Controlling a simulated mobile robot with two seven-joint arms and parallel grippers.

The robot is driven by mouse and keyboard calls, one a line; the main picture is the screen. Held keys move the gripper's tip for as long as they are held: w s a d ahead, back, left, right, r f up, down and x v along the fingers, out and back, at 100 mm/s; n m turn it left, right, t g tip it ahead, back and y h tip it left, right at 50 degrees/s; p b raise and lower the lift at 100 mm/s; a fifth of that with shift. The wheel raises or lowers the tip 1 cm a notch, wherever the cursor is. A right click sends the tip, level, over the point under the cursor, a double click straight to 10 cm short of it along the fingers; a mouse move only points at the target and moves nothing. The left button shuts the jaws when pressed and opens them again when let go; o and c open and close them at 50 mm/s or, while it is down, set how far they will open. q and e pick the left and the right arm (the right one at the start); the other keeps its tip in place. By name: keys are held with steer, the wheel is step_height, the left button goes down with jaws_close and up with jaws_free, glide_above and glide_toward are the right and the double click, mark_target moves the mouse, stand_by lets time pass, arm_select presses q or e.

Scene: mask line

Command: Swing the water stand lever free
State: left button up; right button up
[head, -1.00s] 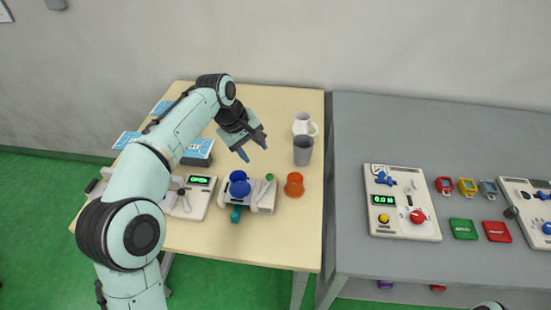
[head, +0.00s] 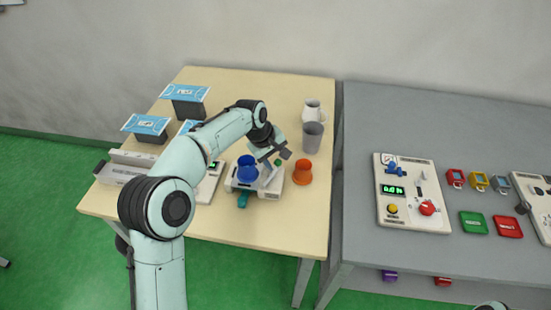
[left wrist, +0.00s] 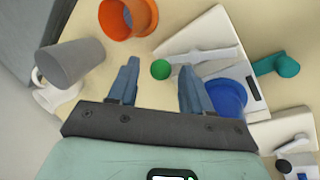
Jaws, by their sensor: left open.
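The water stand (head: 274,193) is a white block near the table's front edge, with a blue round part (head: 247,168) on top and a teal spout (head: 243,200) at its front. Its pale lever (left wrist: 208,55) has a green ball (left wrist: 160,69) near one end. My left gripper (head: 276,157) is over the back right of the stand. In the left wrist view its two fingers are apart, with the green ball seen between their tips. I cannot tell whether they touch it. In the head view the gripper partly covers the lever. My right gripper is out of view.
An orange cup (head: 302,172) stands close to the right of the stand. A grey cup (head: 312,138) and white mug (head: 313,112) are behind it. Blue-topped boxes (head: 187,100) stand at the left. A grey table (head: 370,250) with a control panel adjoins on the right.

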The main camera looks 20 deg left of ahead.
arm_select(q)
jaws_close()
steer(key=shift+s+a+n+t+y, duration=0.1)
steer(key=shift+a+n+t+y, duration=0.2)
steer(key=shift+n, duration=0.9)
steer(key=shift+s+a+n+t+y, duration=0.1)
steer(key=shift+a+n+y, duration=0.25)
steer(key=shift+n, duration=0.85)
steer(key=shift+d, duration=0.1)
jaws_free()
steer(key=d+p+v, duration=0.1)
steer(key=v, duration=1.2)
steer(key=shift+a+r, duration=0.2)
steer(key=shift+a, duration=0.25)
steer(key=shift+f, duration=0.1)
